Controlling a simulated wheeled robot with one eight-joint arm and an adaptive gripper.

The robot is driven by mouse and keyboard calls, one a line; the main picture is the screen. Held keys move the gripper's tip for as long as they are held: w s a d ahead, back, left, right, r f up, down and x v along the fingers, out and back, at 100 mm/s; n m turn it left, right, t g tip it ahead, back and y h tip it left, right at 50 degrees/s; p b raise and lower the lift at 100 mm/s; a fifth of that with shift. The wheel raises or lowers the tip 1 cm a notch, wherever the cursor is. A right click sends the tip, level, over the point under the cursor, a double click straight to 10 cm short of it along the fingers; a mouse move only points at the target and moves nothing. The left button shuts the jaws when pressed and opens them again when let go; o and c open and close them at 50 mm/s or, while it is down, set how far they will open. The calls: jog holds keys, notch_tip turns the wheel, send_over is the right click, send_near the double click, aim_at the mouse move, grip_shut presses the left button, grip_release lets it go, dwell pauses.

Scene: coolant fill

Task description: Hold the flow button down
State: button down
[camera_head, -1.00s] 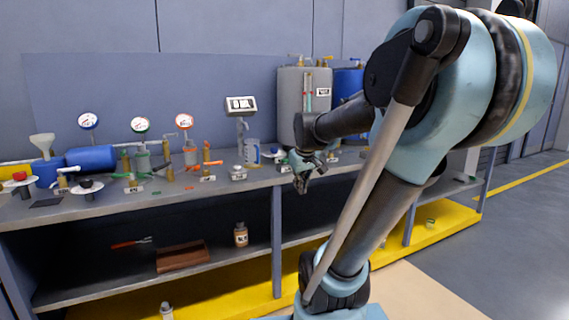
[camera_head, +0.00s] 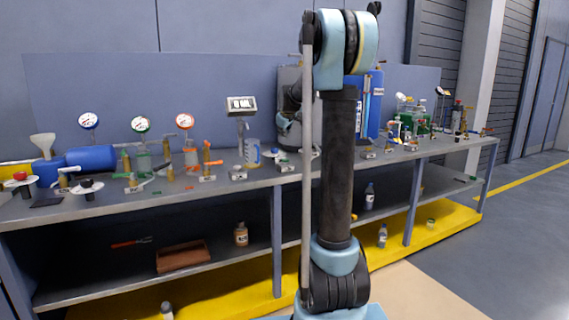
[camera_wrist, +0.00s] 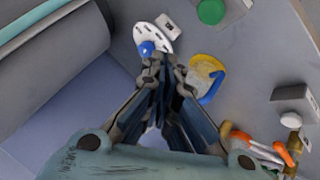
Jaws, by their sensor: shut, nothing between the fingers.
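Several button boxes stand on the bench (camera_head: 130,202), and I cannot read which is the flow button. A box with a green button (camera_head: 284,163) is near the bench middle; a green button also shows at the top of the wrist view (camera_wrist: 210,11). A box with a pale button (camera_head: 238,173) stands to its left; a white button shows at right in the wrist view (camera_wrist: 291,120). My gripper (camera_wrist: 166,66) is shut and empty above the bench, between a blue knob on a white plate (camera_wrist: 147,48) and a clear jug (camera_wrist: 203,75). My arm hides the gripper in the head view.
The jug (camera_head: 252,152) stands by a digital display (camera_head: 241,105). A grey tank (camera_head: 290,88) and blue tank (camera_head: 373,105) stand behind. Gauges, valves and a blue cylinder (camera_head: 91,158) crowd the left. The lower shelf is mostly clear.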

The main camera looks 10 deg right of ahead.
aim_at(285, 160)
jog(key=shift+w+r, duration=0.1)
jog(key=shift+w, duration=0.4)
jog(key=shift+f, duration=4.4)
jog(key=shift+f, duration=0.85)
dwell(2.2)
